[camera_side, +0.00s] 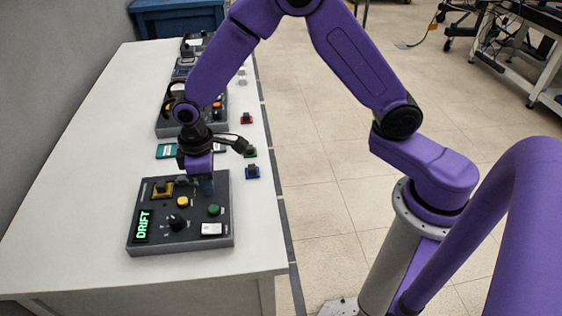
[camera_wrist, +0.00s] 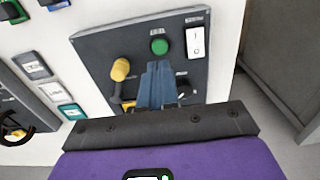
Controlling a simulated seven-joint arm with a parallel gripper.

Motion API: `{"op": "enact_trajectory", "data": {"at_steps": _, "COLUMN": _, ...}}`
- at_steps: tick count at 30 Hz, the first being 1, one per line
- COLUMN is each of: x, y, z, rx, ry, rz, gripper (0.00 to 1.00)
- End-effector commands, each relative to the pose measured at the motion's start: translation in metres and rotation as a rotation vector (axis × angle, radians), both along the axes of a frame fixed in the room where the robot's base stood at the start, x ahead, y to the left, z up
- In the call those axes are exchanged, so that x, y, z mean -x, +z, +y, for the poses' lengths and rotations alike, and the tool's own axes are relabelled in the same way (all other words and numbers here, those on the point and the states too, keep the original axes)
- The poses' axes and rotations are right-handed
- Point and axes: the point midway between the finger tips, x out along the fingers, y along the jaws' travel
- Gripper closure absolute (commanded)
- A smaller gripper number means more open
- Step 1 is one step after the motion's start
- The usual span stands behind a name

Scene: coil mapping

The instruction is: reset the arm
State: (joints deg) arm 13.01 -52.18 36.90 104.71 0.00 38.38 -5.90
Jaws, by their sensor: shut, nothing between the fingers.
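My gripper (camera_side: 206,188) is purple and black and points down over the far edge of a dark grey control panel (camera_side: 150,215). Its fingers are shut with nothing between them. In the wrist view, the blue fingers (camera_wrist: 158,82) are together over the panel (camera_wrist: 95,55) and hide part of its face. The panel has a display (camera_side: 143,225) reading "DRIFT" in green, a yellow button (camera_side: 182,202), a black knob (camera_side: 178,222), a green button (camera_side: 213,210) and a white rocker switch (camera_side: 211,229). I cannot tell whether the fingertips touch the panel.
A second grey panel (camera_side: 165,128) stands farther back on the white table (camera_side: 75,200), partly behind my arm. Small coloured blocks, including a blue one (camera_side: 252,172) and a red one (camera_side: 246,118), line the right edge. A teal card (camera_side: 166,151) lies between the panels. The table's left side is clear.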

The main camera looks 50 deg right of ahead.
Motion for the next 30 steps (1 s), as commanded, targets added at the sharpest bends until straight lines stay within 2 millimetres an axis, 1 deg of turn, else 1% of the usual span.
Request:
{"op": "enact_trajectory", "data": {"at_steps": 2, "x": 0.005, "y": 0.005, "z": -0.001, "rx": -0.001, "ry": 0.007, "rz": -0.001, "gripper": 1.00}}
{"op": "enact_trajectory", "data": {"at_steps": 5, "x": 0.021, "y": 0.021, "z": -0.006, "rx": -0.005, "ry": 0.027, "rz": -0.005, "gripper": 1.00}}
{"op": "enact_trajectory", "data": {"at_steps": 8, "x": 0.048, "y": 0.044, "z": -0.016, "rx": -0.008, "ry": 0.061, "rz": -0.008, "gripper": 1.00}}
{"op": "enact_trajectory", "data": {"at_steps": 9, "x": 0.062, "y": 0.054, "z": -0.021, "rx": -0.010, "ry": 0.076, "rz": -0.010, "gripper": 1.00}}
{"op": "enact_trajectory", "data": {"at_steps": 11, "x": 0.082, "y": 0.068, "z": -0.031, "rx": -0.011, "ry": 0.099, "rz": -0.011, "gripper": 1.00}}
{"op": "enact_trajectory", "data": {"at_steps": 15, "x": 0.129, "y": 0.094, "z": -0.057, "rx": -0.016, "ry": 0.151, "rz": -0.015, "gripper": 1.00}}
{"op": "enact_trajectory", "data": {"at_steps": 18, "x": 0.164, "y": 0.107, "z": -0.079, "rx": -0.018, "ry": 0.190, "rz": -0.016, "gripper": 1.00}}
{"op": "enact_trajectory", "data": {"at_steps": 21, "x": 0.196, "y": 0.118, "z": -0.102, "rx": -0.022, "ry": 0.226, "rz": -0.018, "gripper": 1.00}}
{"op": "enact_trajectory", "data": {"at_steps": 24, "x": 0.224, "y": 0.123, "z": -0.125, "rx": -0.023, "ry": 0.260, "rz": -0.018, "gripper": 1.00}}
{"op": "enact_trajectory", "data": {"at_steps": 27, "x": 0.245, "y": 0.126, "z": -0.142, "rx": -0.025, "ry": 0.286, "rz": -0.018, "gripper": 1.00}}
{"op": "enact_trajectory", "data": {"at_steps": 30, "x": 0.258, "y": 0.127, "z": -0.153, "rx": -0.026, "ry": 0.302, "rz": -0.018, "gripper": 1.00}}
